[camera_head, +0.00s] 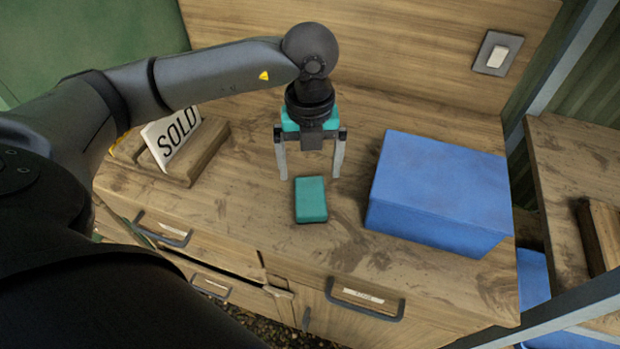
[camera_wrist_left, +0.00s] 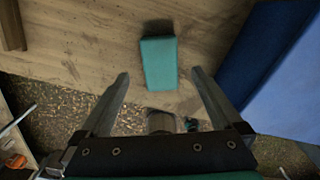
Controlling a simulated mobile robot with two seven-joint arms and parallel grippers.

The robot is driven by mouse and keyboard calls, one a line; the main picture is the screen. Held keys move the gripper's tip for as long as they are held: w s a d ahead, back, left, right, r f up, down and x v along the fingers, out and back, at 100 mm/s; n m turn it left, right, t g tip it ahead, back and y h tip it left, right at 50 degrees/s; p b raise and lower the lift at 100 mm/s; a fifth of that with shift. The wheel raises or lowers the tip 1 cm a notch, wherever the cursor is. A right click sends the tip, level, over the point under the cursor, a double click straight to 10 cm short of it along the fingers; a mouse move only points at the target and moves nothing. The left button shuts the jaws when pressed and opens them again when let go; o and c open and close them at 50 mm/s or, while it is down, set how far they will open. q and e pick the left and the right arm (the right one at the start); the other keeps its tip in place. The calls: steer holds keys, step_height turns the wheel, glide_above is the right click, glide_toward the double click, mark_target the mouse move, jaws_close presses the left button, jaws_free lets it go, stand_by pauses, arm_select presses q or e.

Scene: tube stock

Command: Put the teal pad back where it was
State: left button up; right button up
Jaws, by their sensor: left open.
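The teal pad (camera_head: 311,199) is a small flat rectangular block. It lies on the worn wooden counter, near its front edge and left of the blue box. In the left wrist view the teal pad (camera_wrist_left: 158,63) shows ahead, in line with the gap between the fingers. My left gripper (camera_head: 311,176) is open and empty, its fingers pointing down above the counter, just behind the pad in the head view. In the wrist view the left gripper (camera_wrist_left: 160,76) has its fingers wide apart. My right gripper is not in view.
A large blue box (camera_head: 440,190) stands on the counter (camera_head: 250,215) to the right. A SOLD sign (camera_head: 172,137) in a wooden holder (camera_head: 205,152) stands at the left. Drawers with dark handles (camera_head: 365,303) are below the front edge. A switch plate (camera_head: 496,55) is on the back panel.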

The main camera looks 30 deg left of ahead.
mark_target(310, 191)
arm_select(q)
step_height(310, 191, up, 5)
steer(key=shift+r, duration=0.2)
stand_by(0.6)
